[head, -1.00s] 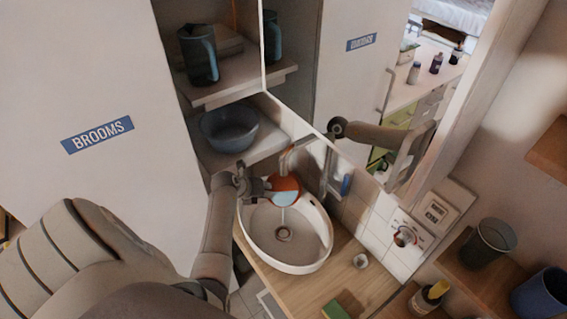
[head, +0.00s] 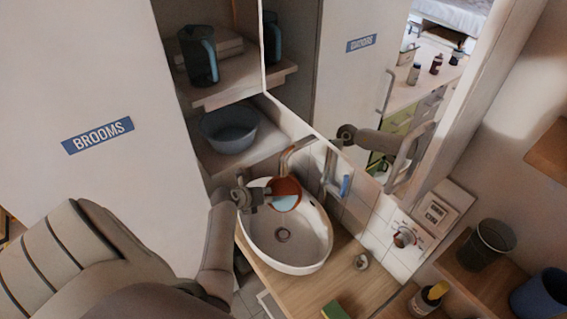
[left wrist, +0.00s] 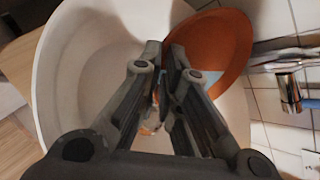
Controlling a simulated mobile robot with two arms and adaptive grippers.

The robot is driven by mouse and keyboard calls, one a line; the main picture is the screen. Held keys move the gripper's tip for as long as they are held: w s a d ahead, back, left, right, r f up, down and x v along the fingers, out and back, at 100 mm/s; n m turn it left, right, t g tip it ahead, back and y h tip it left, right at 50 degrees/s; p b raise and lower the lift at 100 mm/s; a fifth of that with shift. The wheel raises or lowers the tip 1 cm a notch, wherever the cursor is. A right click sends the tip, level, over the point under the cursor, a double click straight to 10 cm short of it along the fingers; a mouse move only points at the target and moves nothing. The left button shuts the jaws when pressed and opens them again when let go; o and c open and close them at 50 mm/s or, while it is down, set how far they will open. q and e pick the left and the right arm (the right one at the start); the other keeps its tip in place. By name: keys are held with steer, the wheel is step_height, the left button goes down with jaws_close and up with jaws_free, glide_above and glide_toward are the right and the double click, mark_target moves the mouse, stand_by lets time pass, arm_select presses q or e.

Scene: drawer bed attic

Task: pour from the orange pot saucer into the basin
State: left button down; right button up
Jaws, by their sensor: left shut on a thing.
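The orange pot saucer (head: 284,186) is tilted over the back of the white oval basin (head: 309,243), below the tap. Pale blue liquid (head: 285,202) shows at its lower front side. My left gripper (head: 266,195) is shut on the saucer's left edge. In the left wrist view the fingers (left wrist: 168,58) pinch the orange saucer (left wrist: 225,42), with the white basin (left wrist: 75,75) beneath. The fingers hide part of the saucer and liquid there. No clear falling stream shows now. My right gripper is not in view.
The tap (head: 297,150) stands close behind the saucer. A blue-grey bowl (head: 230,130) and a jug (head: 199,55) sit on shelves at the back. The wooden counter (head: 345,277) holds a green sponge (head: 335,311) and a small cup (head: 362,261). A mirror is behind.

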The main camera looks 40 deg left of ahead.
arm_select(q)
steer(key=shift+s+d+r+t+y, duration=0.3)
steer(key=shift+s+t+y, duration=0.15)
steer(key=shift+t, duration=0.15)
stand_by(0.7)
steer(key=shift+f+b, duration=0.1)
steer(key=shift+b, duration=0.3)
steer(key=shift+d, duration=0.1)
steer(key=shift+s+m+t+y+b, duration=0.15)
steer(key=shift+m+t+y+b, duration=0.15)
steer(key=shift+b, duration=0.15)
steer(key=shift+s+d+t+b, duration=0.15)
steer(key=shift+t+b, duration=0.25)
steer(key=shift+b, duration=0.7)
steer(key=g+p, duration=0.1)
steer(key=p, duration=0.1)
steer(key=w+a+g+h+p, duration=0.1)
steer(key=p, duration=0.1)
steer(key=shift+w+f+h, duration=0.1)
steer(key=shift+w+h, duration=0.15)
steer(key=shift+w+a+g, duration=0.1)
steer(key=shift+w+g, duration=0.05)
steer(key=shift+g, duration=0.15)
